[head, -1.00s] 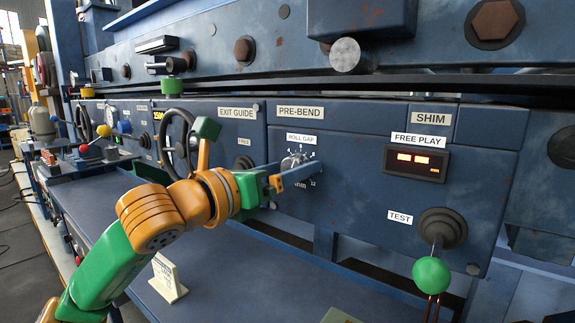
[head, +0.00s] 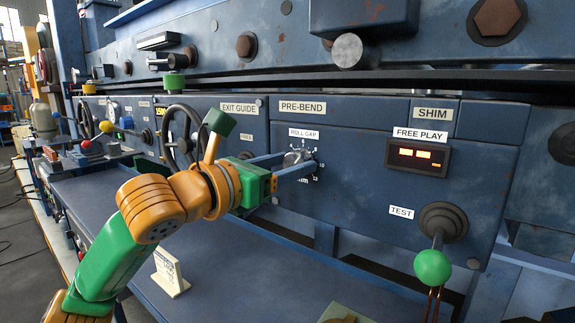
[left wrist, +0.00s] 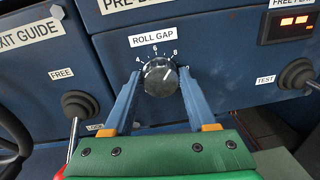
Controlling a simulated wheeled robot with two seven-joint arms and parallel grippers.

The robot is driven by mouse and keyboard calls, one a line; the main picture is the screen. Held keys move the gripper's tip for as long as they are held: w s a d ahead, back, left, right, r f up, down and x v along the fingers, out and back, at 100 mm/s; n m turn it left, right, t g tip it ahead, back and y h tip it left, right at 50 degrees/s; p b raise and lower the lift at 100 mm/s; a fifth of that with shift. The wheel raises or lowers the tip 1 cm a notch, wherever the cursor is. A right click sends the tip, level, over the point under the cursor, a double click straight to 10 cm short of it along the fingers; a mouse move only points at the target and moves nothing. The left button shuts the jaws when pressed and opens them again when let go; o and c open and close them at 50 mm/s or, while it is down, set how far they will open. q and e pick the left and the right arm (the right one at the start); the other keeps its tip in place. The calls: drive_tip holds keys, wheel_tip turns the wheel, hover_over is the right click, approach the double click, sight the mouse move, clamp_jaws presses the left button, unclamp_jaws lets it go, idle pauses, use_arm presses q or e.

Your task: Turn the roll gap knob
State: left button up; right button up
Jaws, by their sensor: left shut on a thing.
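The roll gap knob (head: 293,158) is a dark round knob on the blue panel, under the ROLL GAP label (head: 304,133). It also shows in the left wrist view (left wrist: 160,77), with a numbered scale around its upper edge and a light mark on its face. My left gripper (head: 299,161) reaches it from the left, its two blue-grey fingers on opposite sides of the knob. In the left wrist view the gripper (left wrist: 159,74) is closed on the knob, one finger at each side. The lower scale is partly hidden. My right gripper is not in view.
A lever with a green ball (head: 432,267) stands out at the lower right by the TEST label. A dark handwheel (head: 180,135) is behind my left wrist. A FREE PLAY display (head: 417,154) is lit orange. A blue shelf (head: 235,270) runs below the panel.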

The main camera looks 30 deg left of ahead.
use_arm(q)
drive_tip(key=m, duration=0.5)
drive_tip(key=shift+d, duration=0.15)
drive_tip(key=shift+m+y, duration=0.3)
drive_tip(key=shift+m, duration=1.9)
drive_tip(key=o, duration=1.1)
drive_tip(key=shift+o, duration=1.3)
drive_tip(key=shift+w, duration=0.1)
drive_tip(key=s+a+b, duration=0.1)
drive_tip(key=s+b, duration=0.1)
drive_tip(key=s, duration=0.5)
drive_tip(key=shift+r, duration=0.15)
